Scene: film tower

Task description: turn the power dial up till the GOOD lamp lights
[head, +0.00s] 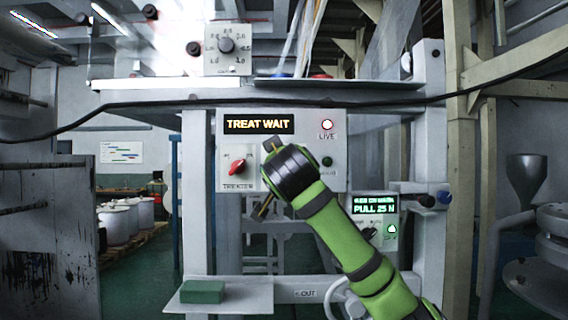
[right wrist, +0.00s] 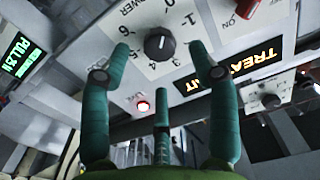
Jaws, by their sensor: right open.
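The dark round power dial (right wrist: 159,44), with printed numbers around it and the word POWER, shows in the right wrist view, which is upside down. My right gripper (right wrist: 159,48) is open, a finger on each side of the dial, holding nothing. I cannot tell whether the fingers touch it. In the head view my right gripper (head: 267,176) is in front of the treater panel (head: 285,119) and hides the dial. A dim green lamp (head: 327,161) is at the panel's right; its label is too small to read surely. The display (head: 259,124) reads TREAT WAIT. My left gripper is not in view.
A red treater knob (head: 237,166) is left of my gripper. A second display (head: 375,204) reads PULL 25 N. Another dial (head: 226,45) is above. A green block (head: 202,291) lies on a low shelf. A black cable crosses above the panel.

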